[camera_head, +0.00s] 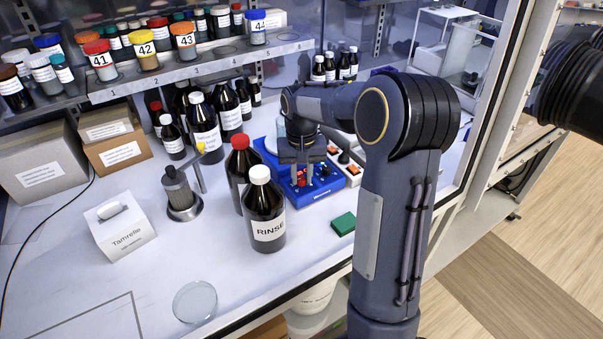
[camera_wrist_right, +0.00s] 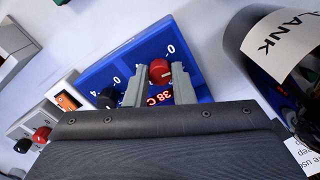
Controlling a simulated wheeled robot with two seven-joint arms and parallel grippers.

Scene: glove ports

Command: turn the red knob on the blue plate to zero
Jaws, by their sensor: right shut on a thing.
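The blue plate (camera_head: 325,190) lies on the white bench in the head view, behind the brown bottles. It also shows in the wrist view (camera_wrist_right: 128,68), with white "0" marks, a black knob (camera_wrist_right: 108,98) and a lit red display (camera_wrist_right: 160,97). The red knob (camera_wrist_right: 160,70) sits between the two grey fingers of my right gripper (camera_wrist_right: 159,83). The gripper is shut on the knob. In the head view my right gripper (camera_head: 302,178) reaches down over the plate and partly hides it. I cannot read exactly where the knob points. My left gripper is not in view.
A brown RINSE bottle (camera_head: 265,215) and a red-capped bottle (camera_head: 241,165) stand left of my gripper. A BLANK bottle (camera_wrist_right: 275,45) is close on the right in the wrist view. A green block (camera_head: 343,224) lies in front of the plate. Bench front left holds a glass dish (camera_head: 195,301).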

